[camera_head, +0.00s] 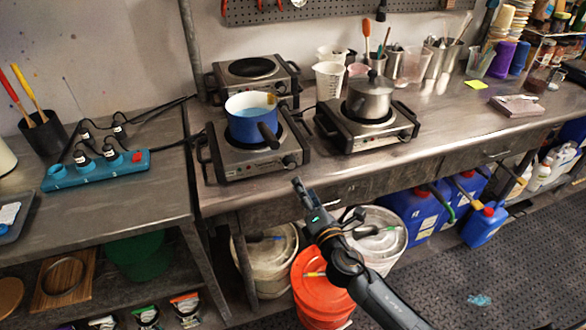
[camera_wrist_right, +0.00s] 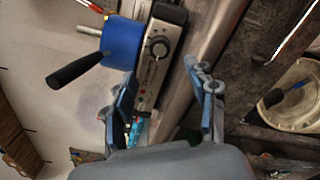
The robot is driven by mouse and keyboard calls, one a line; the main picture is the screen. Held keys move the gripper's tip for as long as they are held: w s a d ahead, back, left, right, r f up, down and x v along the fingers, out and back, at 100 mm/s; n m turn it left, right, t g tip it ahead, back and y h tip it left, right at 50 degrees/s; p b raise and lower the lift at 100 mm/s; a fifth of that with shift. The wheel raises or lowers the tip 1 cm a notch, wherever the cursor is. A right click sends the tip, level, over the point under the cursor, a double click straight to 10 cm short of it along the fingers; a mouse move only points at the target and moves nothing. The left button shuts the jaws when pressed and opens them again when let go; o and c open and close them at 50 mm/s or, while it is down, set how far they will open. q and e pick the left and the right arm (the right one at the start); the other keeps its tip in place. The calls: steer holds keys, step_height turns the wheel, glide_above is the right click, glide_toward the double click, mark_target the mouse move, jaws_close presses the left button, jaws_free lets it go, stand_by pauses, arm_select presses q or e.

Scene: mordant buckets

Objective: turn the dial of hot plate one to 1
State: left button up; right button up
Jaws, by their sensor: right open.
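A hot plate (camera_head: 238,172) stands near the bench's front edge with a blue pot (camera_head: 243,131) on it. Its round dial (camera_head: 290,161) is on the front panel at the right end. The dial (camera_wrist_right: 158,46) also shows in the right wrist view, with the blue pot (camera_wrist_right: 122,42) beside it. Two other hot plates each have a dial. I cannot read which plate is number one. My right gripper (camera_head: 325,200) is open and empty, in front of and below the dial. In the wrist view its fingers (camera_wrist_right: 163,88) are apart, short of the dial. My left gripper is not in view.
A second hot plate (camera_head: 361,134) with a grey pot (camera_head: 369,98) stands to the right, and an empty one (camera_head: 257,82) behind. The blue pot's dark handle (camera_head: 268,137) points toward the front. Lidded buckets (camera_head: 375,238) stand under the bench.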

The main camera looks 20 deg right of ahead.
mark_target(292, 166)
steer(key=w, duration=0.9)
steer(key=shift+a, duration=0.3)
steer(key=shift+c, duration=0.4)
steer(key=c, duration=1.1)
